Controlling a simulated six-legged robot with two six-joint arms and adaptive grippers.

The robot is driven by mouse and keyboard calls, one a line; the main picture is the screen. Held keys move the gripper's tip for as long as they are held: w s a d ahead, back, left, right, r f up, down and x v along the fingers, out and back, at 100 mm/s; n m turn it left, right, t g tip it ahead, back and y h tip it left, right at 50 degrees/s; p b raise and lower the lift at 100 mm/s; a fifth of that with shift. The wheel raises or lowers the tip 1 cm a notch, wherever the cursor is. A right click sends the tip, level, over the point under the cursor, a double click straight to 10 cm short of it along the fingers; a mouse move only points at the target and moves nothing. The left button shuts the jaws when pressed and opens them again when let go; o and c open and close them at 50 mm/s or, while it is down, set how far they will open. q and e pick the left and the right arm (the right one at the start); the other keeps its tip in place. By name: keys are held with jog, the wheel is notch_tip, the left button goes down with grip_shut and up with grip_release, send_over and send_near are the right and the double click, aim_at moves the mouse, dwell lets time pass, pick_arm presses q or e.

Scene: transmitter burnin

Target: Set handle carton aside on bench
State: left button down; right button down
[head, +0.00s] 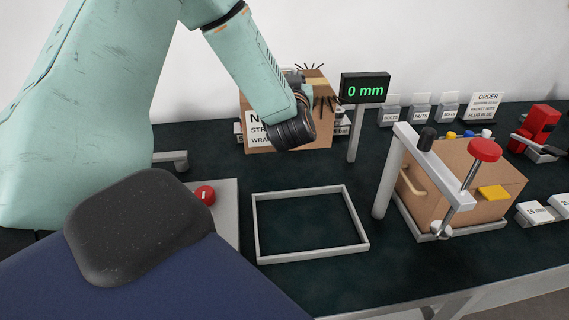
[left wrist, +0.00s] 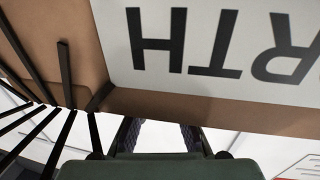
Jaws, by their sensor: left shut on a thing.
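A brown carton (head: 262,143) with a white label and several black strap ends stands at the back of the bench. It fills the top of the left wrist view (left wrist: 200,98), where its large lettering is upside down. My left gripper (left wrist: 158,122) is shut at this carton's edge; its fingertips and the exact part gripped are hidden. Another brown carton (head: 430,187), with a tan handle (head: 413,184) on its left side, sits on a grey tray under the height gauge, apart from my left gripper. My right gripper is not in view.
An empty grey frame (head: 262,225) lies on the dark bench (head: 372,275), left of the height gauge (head: 402,160). A display (head: 365,88) reads 0 mm. A red button (head: 205,195) is at left. Labelled bins (head: 420,112) and a red device (head: 540,122) stand at back right.

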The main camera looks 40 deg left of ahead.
pick_arm(q)
jog(key=shift+w, duration=0.1)
notch_tip(320, 180, down, 6)
jog(key=shift+a+f+b, duration=0.1)
jog(key=shift+f+b, duration=0.05)
jog(key=shift+b, duration=0.65)
notch_tip(320, 180, down, 4)
jog(key=shift+a+r+b, duration=0.15)
jog(key=shift+r+b, duration=0.1)
jog(key=shift+b, duration=0.25)
jog(key=shift+f, duration=0.1)
jog(key=shift+w, duration=0.1)
